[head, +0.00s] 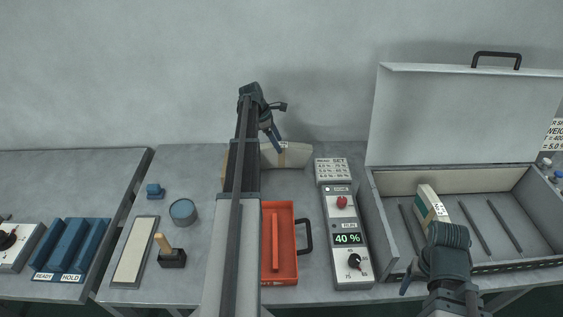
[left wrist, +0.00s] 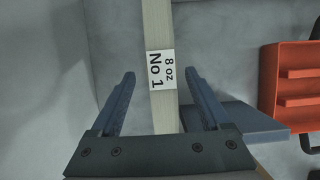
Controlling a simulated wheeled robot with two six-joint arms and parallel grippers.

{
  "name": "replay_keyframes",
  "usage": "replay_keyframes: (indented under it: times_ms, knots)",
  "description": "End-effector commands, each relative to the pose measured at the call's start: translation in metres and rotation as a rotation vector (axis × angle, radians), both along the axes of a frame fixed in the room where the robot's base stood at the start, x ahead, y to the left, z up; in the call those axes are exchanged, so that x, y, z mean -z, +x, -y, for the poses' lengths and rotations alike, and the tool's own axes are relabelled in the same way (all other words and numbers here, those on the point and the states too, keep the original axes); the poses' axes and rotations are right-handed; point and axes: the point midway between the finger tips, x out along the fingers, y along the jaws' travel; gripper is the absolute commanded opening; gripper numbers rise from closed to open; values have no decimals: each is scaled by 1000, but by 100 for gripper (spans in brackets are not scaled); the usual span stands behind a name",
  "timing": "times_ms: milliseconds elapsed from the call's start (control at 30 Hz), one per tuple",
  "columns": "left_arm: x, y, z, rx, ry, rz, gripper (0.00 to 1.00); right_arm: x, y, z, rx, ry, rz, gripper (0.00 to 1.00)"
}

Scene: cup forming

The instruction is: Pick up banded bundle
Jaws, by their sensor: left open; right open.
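A cream banded bundle (head: 292,155) with a small label stands at the back of the middle table, partly hidden by my left arm. In the left wrist view the bundle (left wrist: 157,25) is a long pale strip with a white label reading "8 oz No 1". My left gripper (head: 280,145) is open over it. Its fingers (left wrist: 160,98) lie on either side of the strip, with gaps visible between. A second cream bundle (head: 427,197) with a green band and white label leans in the open grey case at right. My right gripper (head: 440,270) is open in front of that case; its fingertips are mostly hidden.
An orange tray (head: 291,208) with a black handle and a control box (head: 346,265) reading 40 % stand right of my left arm. The grey case (head: 376,225) has its lid raised. A round tin (head: 183,211), a stamp (head: 172,258) and a pad (head: 134,250) are left.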

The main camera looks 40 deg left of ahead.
Motion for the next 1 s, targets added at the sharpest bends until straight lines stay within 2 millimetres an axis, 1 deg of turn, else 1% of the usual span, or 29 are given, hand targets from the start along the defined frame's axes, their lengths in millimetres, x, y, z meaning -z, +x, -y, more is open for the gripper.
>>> replay_keyframes:
  times_ms: [133, 233, 467, 600, 700, 900, 933, 1000]
  knots:
    - [1, 0, 0, 0, 0, 0, 80, 1, 0, 0, 0, 0, 0, 75]
    - [7, 1, 2, 0, 0, 0, 80, 7, 0, 0, 0, 0, 0, 75]
    - [34, 3, 7, 0, 0, 0, 80, 34, 0, 0, 0, 0, 0, 75]
    - [48, 7, 12, 1, 0, 0, 80, 48, 0, 0, 0, 0, 0, 75]
    - [51, 8, 14, 0, 0, 0, 80, 51, 0, 0, 0, 0, 0, 75]
    - [49, 8, 14, 0, 1, 1, 80, 49, 0, 0, 0, 0, 0, 75]
    - [49, 8, 14, 0, 1, 1, 76, 49, 0, 0, 0, 0, 0, 75]
    - [49, 8, 14, 0, 0, 0, 64, 49, 0, 0, 0, 0, 0, 75]
